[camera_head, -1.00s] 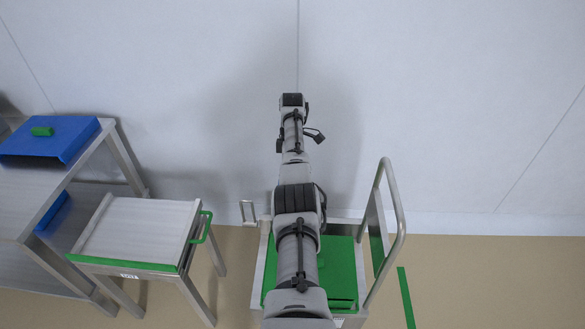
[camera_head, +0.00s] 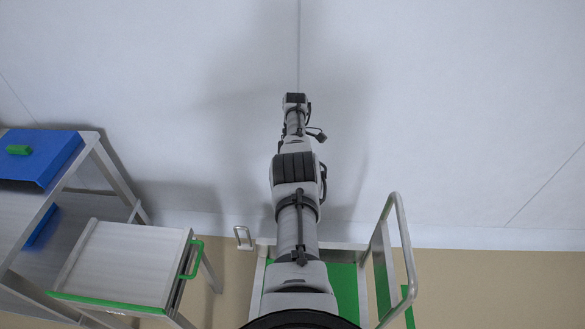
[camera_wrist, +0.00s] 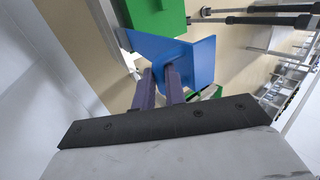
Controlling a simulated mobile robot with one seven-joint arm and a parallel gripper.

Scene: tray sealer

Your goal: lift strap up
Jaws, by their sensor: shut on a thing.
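In the wrist view my gripper (camera_wrist: 163,74) shows as two purple fingers close together. Their tips are at a flat blue piece (camera_wrist: 198,62), and they are shut on it. I cannot tell for sure whether this piece is the strap; no other strap is plain to see. A green block (camera_wrist: 155,15) is right above the blue piece; I cannot tell whether they are joined. In the head view my arm reaches up before the wall, and its fingers and what they hold are hidden.
A trolley with a tall metal handle (camera_head: 403,245) and green bed (camera_head: 343,285) stands below my arm. At left are a small metal table (camera_head: 120,262) with a green handle (camera_head: 192,260) and a bench with a blue cover (camera_head: 50,155) bearing a green block (camera_head: 19,150).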

